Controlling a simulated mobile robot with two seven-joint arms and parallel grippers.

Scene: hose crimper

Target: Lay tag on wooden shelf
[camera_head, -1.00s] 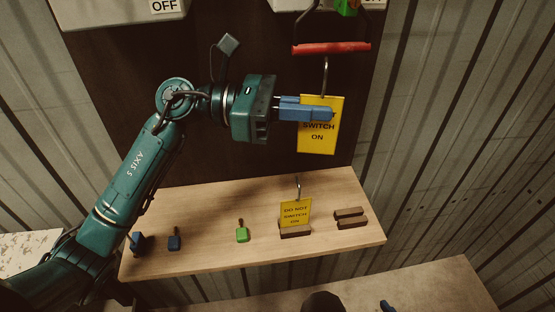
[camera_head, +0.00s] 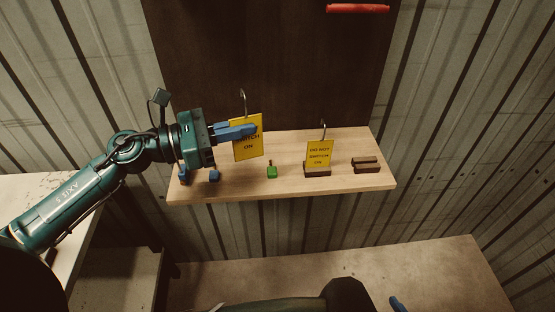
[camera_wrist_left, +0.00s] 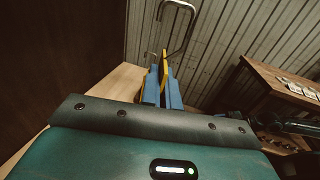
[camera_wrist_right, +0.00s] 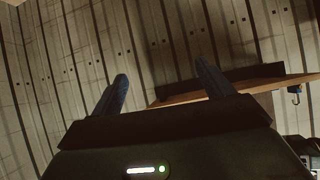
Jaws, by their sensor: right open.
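My left gripper (camera_head: 252,131) is shut on a yellow tag (camera_head: 249,149) with a metal hook on top. The tag hangs upright in front of the wooden shelf (camera_head: 235,187), left of the green padlock; I cannot tell whether its lower edge touches the shelf. In the left wrist view the tag (camera_wrist_left: 165,63) shows edge-on between the blue fingers (camera_wrist_left: 163,88). A second yellow tag (camera_head: 320,152) stands in a dark wooden block on the shelf. My right gripper (camera_wrist_right: 162,78) is open and empty in the right wrist view, its fingers wide apart.
A green padlock (camera_head: 271,172) and blue padlocks (camera_head: 215,175) sit on the shelf. Another dark wooden holder (camera_head: 367,166) stands at the right, without a tag. A red bar (camera_head: 357,8) is above on the dark board. The shelf's front strip is bare.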

